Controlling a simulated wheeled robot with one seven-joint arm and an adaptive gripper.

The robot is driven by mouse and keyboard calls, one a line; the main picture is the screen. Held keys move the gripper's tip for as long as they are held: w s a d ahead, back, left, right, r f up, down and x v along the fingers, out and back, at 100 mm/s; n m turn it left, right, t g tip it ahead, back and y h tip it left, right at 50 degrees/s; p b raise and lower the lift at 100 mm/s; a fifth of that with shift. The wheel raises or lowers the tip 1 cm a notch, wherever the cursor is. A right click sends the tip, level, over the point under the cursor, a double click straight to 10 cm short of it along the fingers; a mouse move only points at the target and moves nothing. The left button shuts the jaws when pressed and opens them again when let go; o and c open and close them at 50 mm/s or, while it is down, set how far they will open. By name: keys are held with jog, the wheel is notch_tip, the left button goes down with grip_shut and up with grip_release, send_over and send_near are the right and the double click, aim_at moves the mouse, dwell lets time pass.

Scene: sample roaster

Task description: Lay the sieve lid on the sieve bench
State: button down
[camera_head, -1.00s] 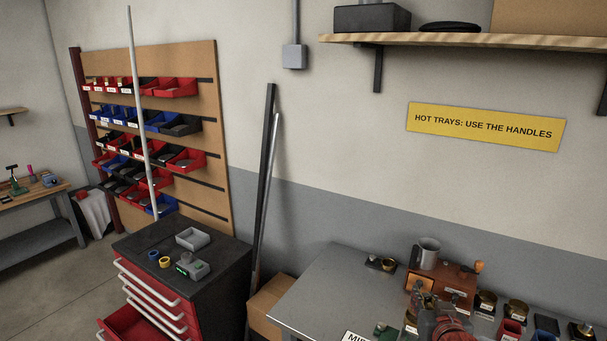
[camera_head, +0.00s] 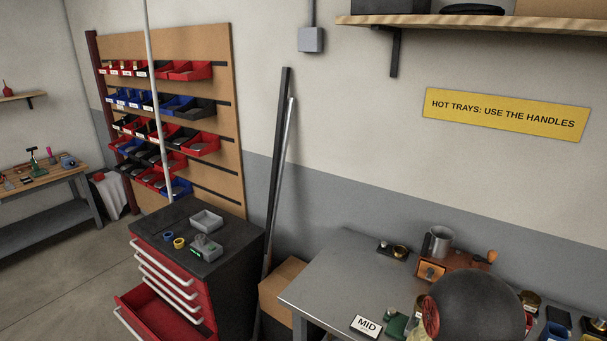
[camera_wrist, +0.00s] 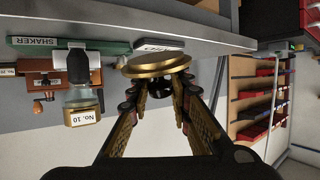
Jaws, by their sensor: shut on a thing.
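In the wrist view my gripper (camera_wrist: 161,95) is shut on a round brass sieve lid (camera_wrist: 157,62), with its fingertips at the dark knob under the disc as pictured. The lid is close to a white sign plate and the grey bench surface (camera_wrist: 190,15); I cannot tell whether it touches the bench. In the head view the grey metal bench (camera_head: 335,272) stands at the lower right with a MID sign (camera_head: 366,326) at its front.
A green SHAKER plate (camera_wrist: 100,46) and a "No. 10" jar (camera_wrist: 83,105) are near the lid. A metal cup (camera_head: 438,241) on an orange-brown box (camera_head: 430,270) stands at the bench's back. The bench's left part is clear. A red drawer cabinet (camera_head: 170,285) has a drawer open.

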jog(key=shift+s+a+f, duration=0.35)
jog(key=shift+a+f, duration=0.1)
jog(key=shift+f, duration=0.3)
jog(key=shift+s+a+f, duration=0.1)
jog(key=shift+a+f, duration=0.1)
jog(key=shift+a, duration=0.2)
jog(key=shift+d, duration=0.1)
jog(key=w+d+r, duration=0.2)
jog(key=d+r, duration=0.1)
jog(key=r, duration=0.4)
jog(key=w+d+r+m+h, duration=0.1)
jog(key=w+d+r, duration=0.15)
jog(key=r, duration=0.35)
jog(key=w+d+r, duration=0.1)
jog(key=d+r, duration=0.3)
jog(key=r, duration=0.3)
jog(key=s+d+r+h, duration=0.15)
jog(key=d+r, duration=0.25)
jog(key=r, duration=0.7)
jog(key=s+f+m, duration=0.1)
jog(key=s+f, duration=0.3)
jog(key=f, duration=0.1)
jog(key=shift+s+a, duration=0.25)
jog(key=shift+a, duration=0.2)
